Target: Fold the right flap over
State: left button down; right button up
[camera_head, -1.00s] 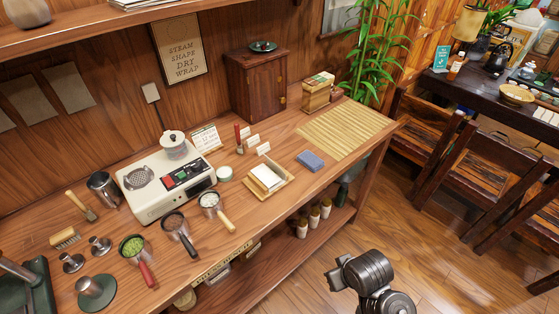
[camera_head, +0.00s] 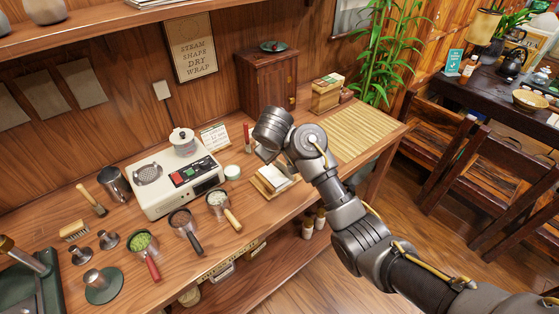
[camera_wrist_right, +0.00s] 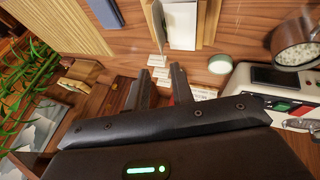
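The white paper wrap (camera_head: 283,170) lies in a shallow wooden tray (camera_head: 264,188) near the middle of the bench, partly hidden by my right arm. In the right wrist view a pale paper flap (camera_wrist_right: 181,28) shows at the top, beside the edge of the wooden tray (camera_wrist_right: 209,18). My right gripper (camera_wrist_right: 161,70) has its two fingers apart with nothing between them, just short of the flap and not visibly touching it. In the head view this gripper (camera_head: 264,153) is mostly hidden behind its wrist, over the tray's back left. My left gripper is not in view.
Small white cards (camera_wrist_right: 158,60) stand near the fingers. The steamer unit (camera_head: 175,178) and a small round tin (camera_head: 232,172) are left of the tray. A bamboo mat (camera_head: 355,130) lies to the right; a wooden cabinet (camera_head: 267,80) stands behind.

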aim_at(279, 161)
jog(key=x, duration=1.1)
jog(key=shift+d, duration=0.1)
jog(key=shift+s, duration=0.1)
grip_shut()
